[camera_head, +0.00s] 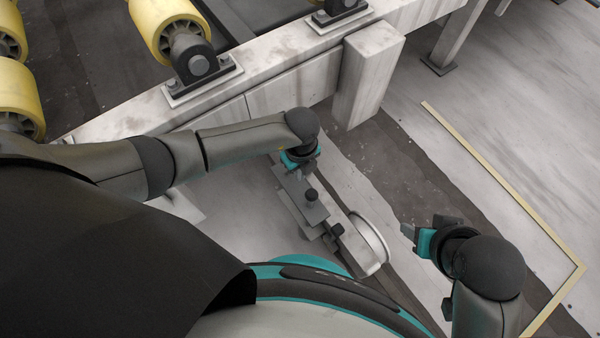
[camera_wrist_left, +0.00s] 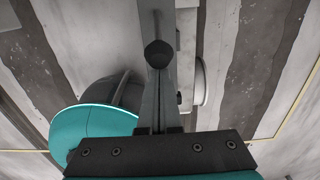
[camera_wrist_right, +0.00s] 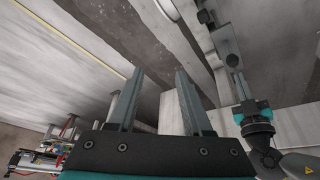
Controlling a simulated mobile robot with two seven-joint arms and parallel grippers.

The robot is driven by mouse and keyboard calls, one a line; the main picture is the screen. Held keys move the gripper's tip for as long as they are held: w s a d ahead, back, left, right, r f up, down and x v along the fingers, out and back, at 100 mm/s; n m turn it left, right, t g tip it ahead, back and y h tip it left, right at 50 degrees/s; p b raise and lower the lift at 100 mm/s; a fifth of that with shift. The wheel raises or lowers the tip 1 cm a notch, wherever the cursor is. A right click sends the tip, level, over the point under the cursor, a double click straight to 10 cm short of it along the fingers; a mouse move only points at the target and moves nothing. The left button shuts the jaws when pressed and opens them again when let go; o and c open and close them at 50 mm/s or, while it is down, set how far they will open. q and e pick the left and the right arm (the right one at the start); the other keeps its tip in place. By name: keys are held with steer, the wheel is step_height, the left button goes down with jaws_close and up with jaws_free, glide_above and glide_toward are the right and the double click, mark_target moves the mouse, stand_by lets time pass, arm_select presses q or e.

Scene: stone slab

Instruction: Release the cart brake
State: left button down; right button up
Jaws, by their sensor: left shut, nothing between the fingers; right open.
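A grey metal bracket (camera_head: 297,193) with a dark round knob (camera_head: 312,195) hangs low beside the white frame. I take the knob to be part of the brake, but cannot be sure. A second dark knob (camera_head: 336,231) sits further along, near a white wheel-like disc (camera_head: 371,243). My left gripper (camera_head: 306,176) is shut and empty, close to the first knob. In the left wrist view the knob (camera_wrist_left: 158,54) lies right at the shut fingertips (camera_wrist_left: 158,76); contact cannot be told. My right gripper (camera_head: 407,231) is open and empty, right of the disc; its fingers (camera_wrist_right: 158,80) stand apart.
The white frame (camera_head: 250,75) with yellow rollers (camera_head: 168,25) runs across the top. A white post (camera_head: 368,75) stands right of my left wrist. A yellow line (camera_head: 510,195) marks the floor at right. The right wrist view shows coloured items (camera_wrist_right: 45,150) at lower left.

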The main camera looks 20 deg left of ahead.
steer(key=shift+r, duration=0.25)
stand_by(0.3)
